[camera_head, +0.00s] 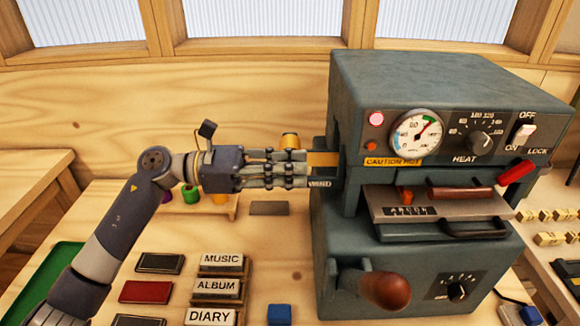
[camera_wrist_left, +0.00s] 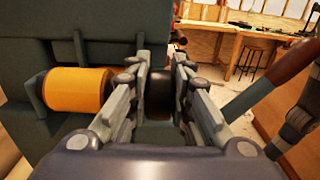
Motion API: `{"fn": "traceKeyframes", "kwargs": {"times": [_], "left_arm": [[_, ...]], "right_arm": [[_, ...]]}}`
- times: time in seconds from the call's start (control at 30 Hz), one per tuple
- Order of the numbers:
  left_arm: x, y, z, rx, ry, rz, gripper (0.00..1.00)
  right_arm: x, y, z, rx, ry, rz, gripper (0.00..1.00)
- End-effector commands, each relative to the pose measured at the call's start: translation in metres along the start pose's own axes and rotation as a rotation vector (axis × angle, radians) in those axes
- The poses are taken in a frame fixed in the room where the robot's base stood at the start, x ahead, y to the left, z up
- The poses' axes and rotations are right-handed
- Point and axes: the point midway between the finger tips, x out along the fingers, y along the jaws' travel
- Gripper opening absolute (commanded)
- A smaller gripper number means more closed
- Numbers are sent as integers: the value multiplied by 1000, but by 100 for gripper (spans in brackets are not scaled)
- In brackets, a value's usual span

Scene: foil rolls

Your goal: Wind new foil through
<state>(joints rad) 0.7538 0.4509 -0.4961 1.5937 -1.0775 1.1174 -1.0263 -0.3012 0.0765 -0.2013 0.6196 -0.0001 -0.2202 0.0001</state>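The foil press (camera_head: 440,90) is a large grey-green machine with a gauge, a heat dial and a lit red lamp. My left gripper (camera_head: 306,170) is at its left side, by the WIND label (camera_head: 320,184). In the left wrist view, a dark round knob (camera_wrist_left: 158,92) sits between the fingers of this gripper (camera_wrist_left: 160,68); I cannot tell whether they grip it. A gold foil roll (camera_wrist_left: 75,89) is mounted on the machine, left of the fingers. In the head view a gold strip (camera_head: 324,159) shows beyond the fingertips. My right gripper is out of view.
A red-brown handle (camera_wrist_left: 290,62) on a grey rod is close on the right in the left wrist view. A brown crank knob (camera_head: 386,290) juts from the machine's lower front.

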Motion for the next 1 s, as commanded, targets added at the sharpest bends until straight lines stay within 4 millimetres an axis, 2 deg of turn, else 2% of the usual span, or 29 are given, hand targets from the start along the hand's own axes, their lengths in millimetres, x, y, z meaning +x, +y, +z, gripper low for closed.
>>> {"fn": "traceKeyframes", "kwargs": {"times": [0.37,1.0], "left_arm": [[0,0,2,3,62,1,0],[6,0,2,3,496,1,0]], "right_arm": [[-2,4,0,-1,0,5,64],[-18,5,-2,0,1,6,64]]}}
